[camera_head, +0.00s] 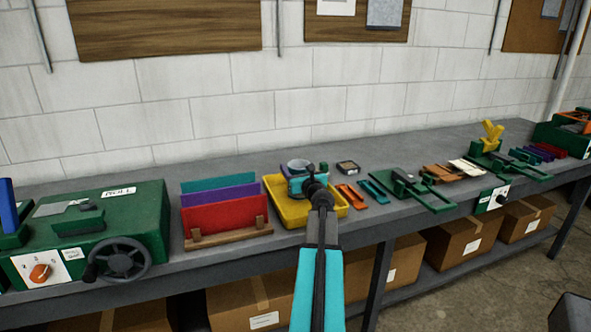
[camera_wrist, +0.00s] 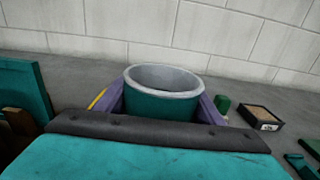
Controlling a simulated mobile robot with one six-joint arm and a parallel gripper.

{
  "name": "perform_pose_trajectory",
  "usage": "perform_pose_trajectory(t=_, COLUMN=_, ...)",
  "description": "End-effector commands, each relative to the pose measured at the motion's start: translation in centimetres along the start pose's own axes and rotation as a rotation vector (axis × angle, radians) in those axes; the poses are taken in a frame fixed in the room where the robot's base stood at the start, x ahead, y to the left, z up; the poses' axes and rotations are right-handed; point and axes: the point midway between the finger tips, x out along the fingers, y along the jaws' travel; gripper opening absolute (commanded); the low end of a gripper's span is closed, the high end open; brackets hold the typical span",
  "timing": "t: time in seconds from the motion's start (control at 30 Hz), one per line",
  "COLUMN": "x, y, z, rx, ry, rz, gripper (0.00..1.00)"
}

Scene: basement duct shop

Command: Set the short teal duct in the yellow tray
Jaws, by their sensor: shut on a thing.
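The short teal duct (camera_wrist: 160,106) is a round open cylinder with a pale grey rim, upright between the purple fingers of my gripper (camera_wrist: 165,110) in the wrist view. My gripper is shut on it. In the head view the duct's grey rim (camera_head: 297,164) shows just beyond my wrist, over the yellow tray (camera_head: 287,212). My wrist and arm hide the middle of the tray and the duct's lower end, so I cannot tell whether it touches the tray floor. A strip of the tray's yellow edge (camera_wrist: 98,99) shows left of the duct in the wrist view.
A wooden rack with red, purple and teal sheets (camera_head: 222,207) stands close left of the tray. A small dark box (camera_head: 347,167) and orange and teal strips (camera_head: 350,194) lie to its right. A green machine with a handwheel (camera_head: 110,240) is far left. The wall stands behind the bench.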

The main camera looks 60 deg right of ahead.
Motion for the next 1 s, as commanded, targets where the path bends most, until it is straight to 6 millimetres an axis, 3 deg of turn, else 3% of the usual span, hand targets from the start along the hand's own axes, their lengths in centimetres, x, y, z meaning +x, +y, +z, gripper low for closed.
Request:
perform_pose_trajectory(t=0.3, x=0.0, y=-0.14, z=-0.25, rx=0.0, ry=0.0, rz=-0.001, gripper=0.34)
perform_pose_trajectory(t=0.33, x=0.0, y=-0.14, z=-0.21, rx=0.0, ry=0.0, rz=-0.001, gripper=0.65)
perform_pose_trajectory(t=0.43, x=0.0, y=-0.14, z=-0.17, rx=0.0, ry=0.0, rz=-0.001, gripper=0.81)
perform_pose_trajectory(t=1.0, x=-0.7, y=-0.11, z=0.0, rx=0.001, ry=0.0, rz=-0.002, gripper=0.81)
